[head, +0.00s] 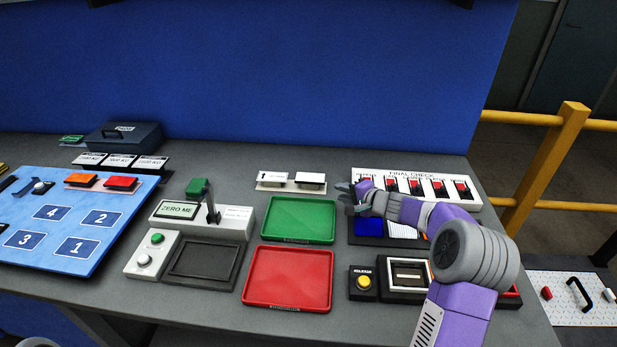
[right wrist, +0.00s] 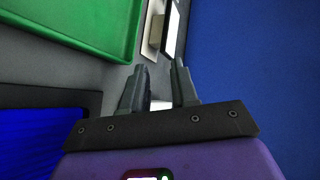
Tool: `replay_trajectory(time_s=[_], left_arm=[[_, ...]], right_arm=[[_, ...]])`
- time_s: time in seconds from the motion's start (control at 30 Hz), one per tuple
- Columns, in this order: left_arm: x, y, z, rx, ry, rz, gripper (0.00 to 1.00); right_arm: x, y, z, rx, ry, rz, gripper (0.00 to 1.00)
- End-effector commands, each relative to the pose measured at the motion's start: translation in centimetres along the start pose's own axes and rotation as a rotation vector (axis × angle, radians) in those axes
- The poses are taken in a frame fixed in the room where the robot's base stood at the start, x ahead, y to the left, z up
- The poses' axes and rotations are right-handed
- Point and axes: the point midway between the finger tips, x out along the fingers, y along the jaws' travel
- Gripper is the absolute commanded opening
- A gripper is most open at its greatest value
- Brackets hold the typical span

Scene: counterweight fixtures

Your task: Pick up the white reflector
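The white reflector appears to be the white rectangular block (head: 310,178) with a dark underside, at the right end of a small pale stand (head: 280,186) behind the green tray. A white piece with a dark edge, probably the same block, shows at the top of the right wrist view (right wrist: 172,28). My right gripper (head: 351,192) is right of the block and apart from it, near the final check panel. In the right wrist view its two fingers (right wrist: 160,82) stand apart with nothing between them. My left gripper is not in view.
The green tray (head: 299,219) and red tray (head: 288,279) lie in front of the stand. The final check panel (head: 415,173) with red switches is beside my right gripper. A blue wall (head: 260,75) rises behind. The zero-me device (head: 175,210) stands left.

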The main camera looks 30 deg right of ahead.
Motion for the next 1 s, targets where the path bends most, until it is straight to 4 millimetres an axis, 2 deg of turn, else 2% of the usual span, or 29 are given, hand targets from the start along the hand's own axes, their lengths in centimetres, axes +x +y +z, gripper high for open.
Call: replay_trajectory(time_s=[0.17,0.57,0.8,1.0], left_arm=[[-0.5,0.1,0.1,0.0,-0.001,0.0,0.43],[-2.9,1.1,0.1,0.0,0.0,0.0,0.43],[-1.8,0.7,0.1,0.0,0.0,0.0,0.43],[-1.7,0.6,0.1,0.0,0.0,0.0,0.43]], right_arm=[[1.1,-0.1,0.1,0.0,-0.003,0.0,0.29],[6.8,-0.2,0.1,0.001,-0.003,0.001,0.29],[9.4,0.2,0.1,0.0,-0.002,0.0,0.29],[10.0,0.0,0.1,0.0,-0.001,0.0,0.29]])
